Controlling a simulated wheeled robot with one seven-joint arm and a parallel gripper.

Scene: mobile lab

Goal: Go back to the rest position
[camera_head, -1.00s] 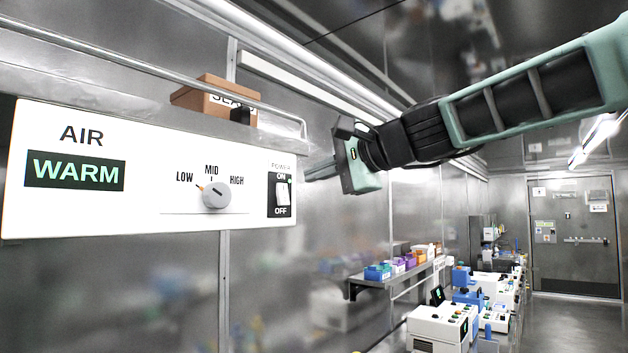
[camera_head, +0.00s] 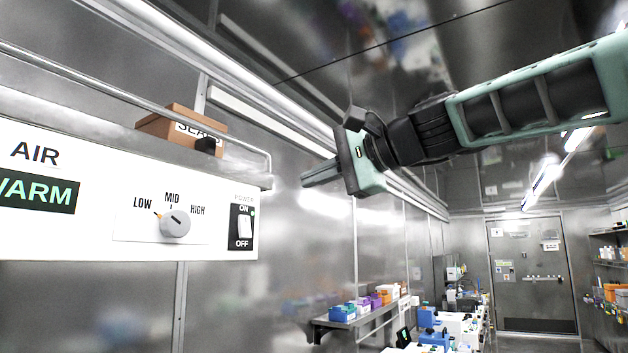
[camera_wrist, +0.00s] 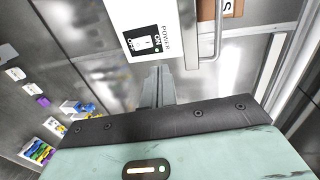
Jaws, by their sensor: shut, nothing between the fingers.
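My gripper (camera_head: 321,174) is raised in the middle of the head view, with its fingers pointing left toward the wall panel. The fingers are together and hold nothing. The white AIR panel (camera_head: 100,232) is at the left, with a WARM display, a grey knob (camera_head: 175,224) and a power switch (camera_head: 243,227). A clear gap shows in the picture between the fingertips and the switch. In the wrist view the shut fingers (camera_wrist: 158,75) show just below the switch (camera_wrist: 143,43).
A metal rail (camera_head: 150,103) runs above the panel, and a cardboard box (camera_head: 183,128) sits behind it on top. A wall shelf (camera_head: 352,322) with coloured boxes and a bench with white machines (camera_head: 455,328) stand lower right. A door (camera_head: 532,277) closes the far end.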

